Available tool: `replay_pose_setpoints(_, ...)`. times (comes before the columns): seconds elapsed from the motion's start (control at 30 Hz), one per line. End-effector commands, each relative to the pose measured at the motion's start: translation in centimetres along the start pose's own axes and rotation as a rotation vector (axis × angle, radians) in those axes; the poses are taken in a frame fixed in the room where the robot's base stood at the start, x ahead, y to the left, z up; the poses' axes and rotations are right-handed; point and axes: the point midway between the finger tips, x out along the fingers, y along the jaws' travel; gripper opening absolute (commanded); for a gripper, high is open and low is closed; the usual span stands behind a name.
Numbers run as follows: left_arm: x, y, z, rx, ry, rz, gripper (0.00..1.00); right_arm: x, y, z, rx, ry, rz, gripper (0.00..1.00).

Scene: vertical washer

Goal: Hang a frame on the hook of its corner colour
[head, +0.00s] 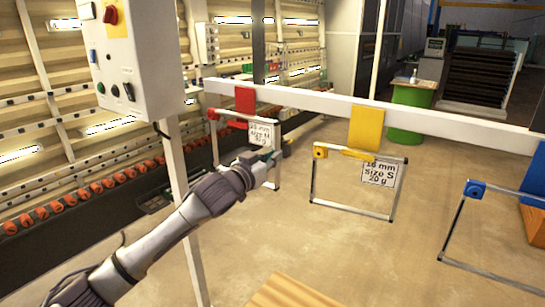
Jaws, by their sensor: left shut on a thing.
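A white rail (300,100) crosses the view and carries a red plate (245,101), a yellow plate (366,129) and a blue plate (535,176). A grey frame with a red corner (213,115) is at the red plate; my left gripper (266,160) is shut on its right side. Whether this frame rests on the red hook I cannot tell. A frame with a yellow corner (320,151) is below the yellow plate, at a yellow hook (352,153). A frame with a blue corner (475,189) is by the blue plate, cut off at right. My right gripper is out of view.
A grey control box (130,50) on a post (180,165) stands left, close to my left arm. A washing machine with orange rollers (85,185) runs along the left. A green bin (408,112) stands behind the rail. A wooden surface (290,292) is at the bottom. Floor between is clear.

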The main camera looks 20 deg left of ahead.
Motion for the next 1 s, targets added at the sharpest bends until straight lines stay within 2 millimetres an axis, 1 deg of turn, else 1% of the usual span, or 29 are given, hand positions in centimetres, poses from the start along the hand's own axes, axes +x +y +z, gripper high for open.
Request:
replay_pose_setpoints(0.13,0.0,0.0,0.0,0.0,0.001,0.0,0.0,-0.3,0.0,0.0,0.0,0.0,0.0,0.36)
replay_pose_setpoints(0.53,0.0,0.0,0.1,0.001,0.001,0.0,0.0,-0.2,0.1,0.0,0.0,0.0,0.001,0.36)
replay_pose_setpoints(1.0,0.1,0.1,1.1,0.001,0.001,0.0,0.0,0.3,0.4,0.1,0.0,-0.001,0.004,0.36)
